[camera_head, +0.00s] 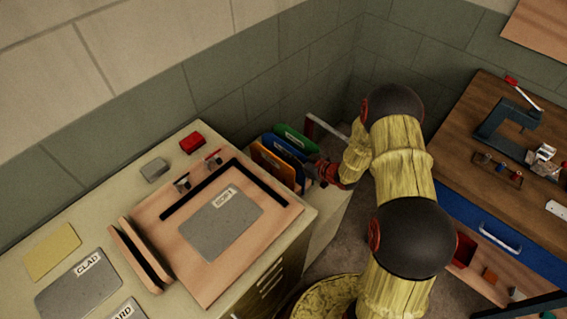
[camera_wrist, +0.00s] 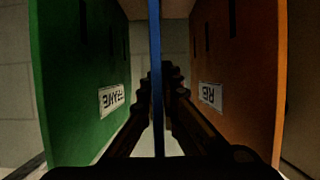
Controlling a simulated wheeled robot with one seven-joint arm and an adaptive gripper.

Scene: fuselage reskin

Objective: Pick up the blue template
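The blue template (camera_head: 288,149) stands upright in a rack at the right end of the cabinet, between a green template (camera_head: 296,138) and an orange template (camera_head: 272,162). In the wrist view the blue template (camera_wrist: 154,40) shows edge-on as a thin vertical strip in the middle. My gripper (camera_head: 313,168) reaches in at the rack's right side. Its two fingertips (camera_wrist: 157,92) lie one on each side of the blue template and appear pressed against its faces.
The green template (camera_wrist: 75,70), labelled FRAME, and the orange template (camera_wrist: 235,65), labelled RIB, stand close on either side of my fingers. A wooden board with a grey plate (camera_head: 222,222) lies on the cabinet top. A wooden workbench (camera_head: 465,160) stands at the right.

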